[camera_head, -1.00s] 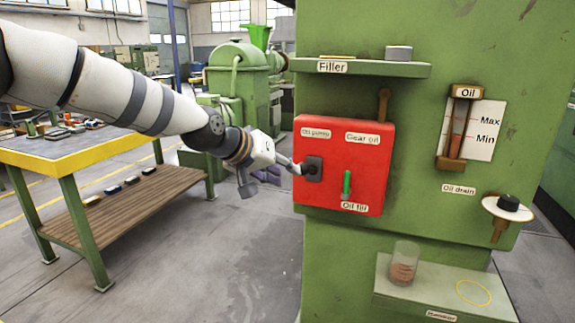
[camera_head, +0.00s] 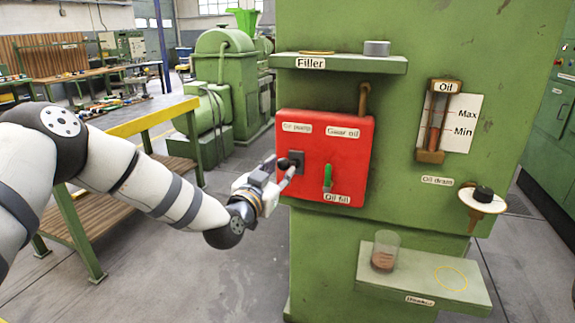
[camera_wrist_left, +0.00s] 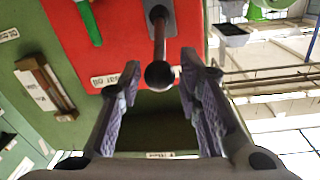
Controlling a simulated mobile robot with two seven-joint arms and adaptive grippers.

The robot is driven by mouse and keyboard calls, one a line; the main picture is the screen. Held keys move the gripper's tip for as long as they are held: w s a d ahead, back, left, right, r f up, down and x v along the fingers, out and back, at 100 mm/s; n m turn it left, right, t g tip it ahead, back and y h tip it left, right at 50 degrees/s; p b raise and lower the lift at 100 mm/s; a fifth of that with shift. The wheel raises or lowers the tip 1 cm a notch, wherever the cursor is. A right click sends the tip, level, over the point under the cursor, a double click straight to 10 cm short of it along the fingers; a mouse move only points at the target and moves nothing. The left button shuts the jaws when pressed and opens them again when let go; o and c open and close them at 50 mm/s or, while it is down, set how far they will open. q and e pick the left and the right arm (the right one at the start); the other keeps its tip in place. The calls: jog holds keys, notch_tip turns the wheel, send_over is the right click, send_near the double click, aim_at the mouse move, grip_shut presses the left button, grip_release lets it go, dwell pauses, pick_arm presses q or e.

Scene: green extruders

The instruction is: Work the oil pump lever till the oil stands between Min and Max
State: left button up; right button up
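The oil pump lever has a dark rod and a black ball knob (camera_wrist_left: 160,74); it comes out of a dark plate (camera_head: 296,158) on the red panel (camera_head: 345,150). My left gripper (camera_head: 276,170) is at the lever, low and to the left of the plate. In the left wrist view its two fingers (camera_wrist_left: 159,78) stand apart on either side of the knob, with a gap on both sides. The oil gauge (camera_head: 435,125) is a brown-framed tube beside the Max and Min labels. Its reddish-brown oil level is too small to read surely. My right gripper is not in view.
A green-handled oil fill valve (camera_head: 328,178) is right of the lever. A beaker (camera_head: 384,251) with some brown liquid stands on the lower shelf (camera_head: 470,295). The filler shelf (camera_head: 350,62) juts out above the panel. A workbench (camera_head: 150,118) is at the left; floor between is clear.

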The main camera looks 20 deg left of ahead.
pick_arm(q)
jog(key=w, duration=0.4)
jog(key=shift+w+d+f+b, duration=0.1)
jog(key=shift+d+f+b, duration=0.1)
jog(key=shift+f+b, duration=0.15)
jog(key=shift+w+r, duration=0.15)
jog(key=shift+r, duration=0.15)
jog(key=c, duration=0.7)
jog(key=shift+w+f, duration=0.1)
grip_shut()
